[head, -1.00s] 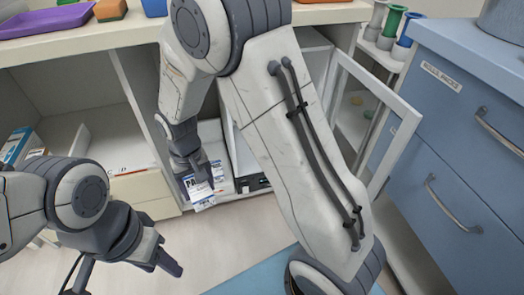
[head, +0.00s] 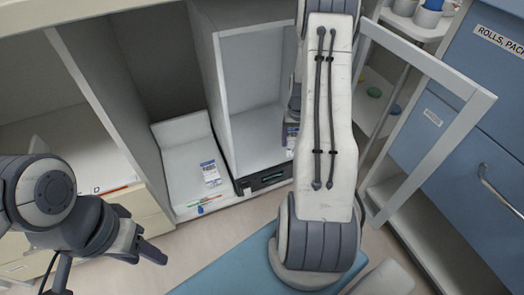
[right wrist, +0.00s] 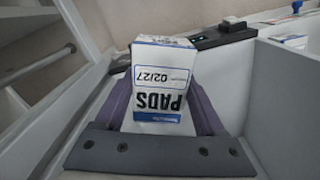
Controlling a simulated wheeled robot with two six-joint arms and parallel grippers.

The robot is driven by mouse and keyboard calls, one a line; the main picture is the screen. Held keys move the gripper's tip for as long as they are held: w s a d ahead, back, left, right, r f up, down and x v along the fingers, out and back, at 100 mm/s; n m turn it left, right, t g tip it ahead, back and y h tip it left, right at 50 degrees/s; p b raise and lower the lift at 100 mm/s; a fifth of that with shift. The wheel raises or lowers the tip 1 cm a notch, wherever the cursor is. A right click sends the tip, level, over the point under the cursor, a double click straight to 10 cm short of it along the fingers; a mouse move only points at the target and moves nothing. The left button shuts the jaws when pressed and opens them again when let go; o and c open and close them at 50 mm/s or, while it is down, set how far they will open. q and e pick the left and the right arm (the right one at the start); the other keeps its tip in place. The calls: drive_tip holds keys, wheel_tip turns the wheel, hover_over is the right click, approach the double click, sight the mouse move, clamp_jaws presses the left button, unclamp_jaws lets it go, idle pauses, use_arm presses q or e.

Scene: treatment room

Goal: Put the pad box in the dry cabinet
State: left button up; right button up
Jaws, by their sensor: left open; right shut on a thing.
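The pad box (right wrist: 160,85), white with blue bands and the print PADS 02/27, is between the fingers of my right gripper (right wrist: 160,115), which is shut on it. In the head view a sliver of the box (head: 291,131) shows beside my right arm, which hides most of the gripper. They are at the dry cabinet (head: 222,100), a white compartment with a dark display panel at its base. Its framed door (head: 447,150) stands open to the right. My left gripper (head: 150,251) is open and empty at the lower left, away from the cabinet.
A small white-and-blue item (head: 210,173) lies in the compartment left of the dry cabinet, with coloured strips at its front edge. Blue drawers (head: 490,140) stand at the right, close to the open door. The visible cabinet floor is clear.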

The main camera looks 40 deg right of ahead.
drive_tip(key=shift+w+d+f+b, duration=0.2)
drive_tip(key=shift+w+f+b, duration=0.1)
drive_tip(key=shift+f, duration=0.15)
drive_tip(key=shift+w+d+f+b, duration=0.2)
drive_tip(key=shift+f+b, duration=0.1)
drive_tip(key=shift+f, duration=0.1)
drive_tip(key=b, duration=0.6)
hover_over(268, 153)
drive_tip(key=f, duration=0.5)
drive_tip(key=shift+s+d+f, duration=0.1)
drive_tip(key=shift+s+f, duration=0.1)
drive_tip(key=shift+f, duration=0.15)
drive_tip(key=shift+w, duration=0.25)
wheel_tip(268, 153, down, 4)
drive_tip(key=b, duration=0.3)
drive_tip(key=shift+f, duration=0.15)
drive_tip(key=o, duration=1.4)
